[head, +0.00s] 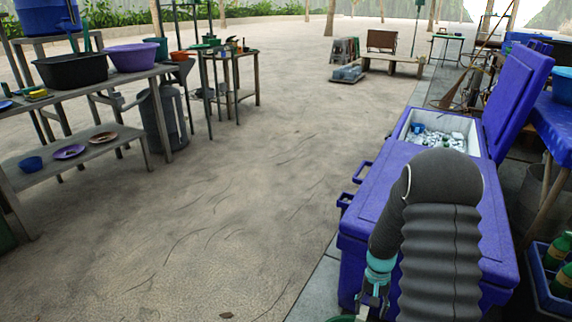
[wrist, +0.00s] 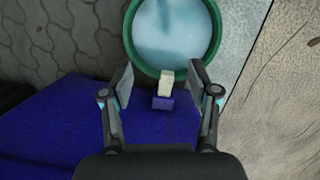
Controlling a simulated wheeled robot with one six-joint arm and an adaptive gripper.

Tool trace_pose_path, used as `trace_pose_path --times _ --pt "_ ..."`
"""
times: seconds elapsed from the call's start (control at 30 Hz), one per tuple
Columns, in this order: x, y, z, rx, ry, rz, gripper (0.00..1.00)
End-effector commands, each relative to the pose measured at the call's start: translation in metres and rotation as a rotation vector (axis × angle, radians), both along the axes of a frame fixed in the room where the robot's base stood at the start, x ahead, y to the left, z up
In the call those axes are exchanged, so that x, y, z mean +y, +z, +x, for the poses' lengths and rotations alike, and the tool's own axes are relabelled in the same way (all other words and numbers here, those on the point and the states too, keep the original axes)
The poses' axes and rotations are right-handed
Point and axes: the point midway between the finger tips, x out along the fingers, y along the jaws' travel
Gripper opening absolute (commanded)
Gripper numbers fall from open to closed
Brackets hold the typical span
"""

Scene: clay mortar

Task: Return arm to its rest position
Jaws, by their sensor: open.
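My gripper (wrist: 160,84) is open in the wrist view, its two fingers spread apart. A small block, cream above and purple below (wrist: 164,92), shows between the fingertips; I cannot tell what it is or whether it touches them. Just beyond is a round green-rimmed container (wrist: 133,50) with a pale, cloudy inside. In the head view my dark arm reaches down in front of the blue cooler (head: 405,185), and my gripper (head: 374,298) is partly cut off at the bottom edge. A bit of green rim (head: 342,319) shows beneath it.
The cooler's lid (head: 518,100) stands open over ice and bottles. A crate of green bottles (head: 548,285) is at the lower right, beside a blue-covered table (head: 556,122). A wooden table with basins (head: 130,72) stands left. The sandy floor (head: 240,190) between is clear.

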Motion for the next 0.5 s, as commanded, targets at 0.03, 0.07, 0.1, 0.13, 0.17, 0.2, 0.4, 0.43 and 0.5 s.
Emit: trace_pose_path --times 0.03,0.07,0.1,0.13,0.17,0.2,0.4,0.43,0.5 --pt "0.003 0.018 -0.005 -0.010 0.015 0.000 0.60" --pt "0.005 0.028 -0.009 -0.012 0.023 0.001 0.60" --pt "0.008 0.042 -0.013 -0.019 0.035 0.001 0.60" --pt "0.010 0.052 -0.018 -0.025 0.044 0.001 0.60" --pt "0.013 0.062 -0.021 -0.029 0.054 0.001 0.60" --pt "0.016 0.075 -0.027 -0.038 0.066 0.001 0.60" --pt "0.029 0.134 -0.056 -0.089 0.119 -0.004 0.60" --pt "0.032 0.143 -0.061 -0.100 0.126 -0.005 0.60" --pt "0.036 0.161 -0.072 -0.123 0.143 -0.008 0.60"
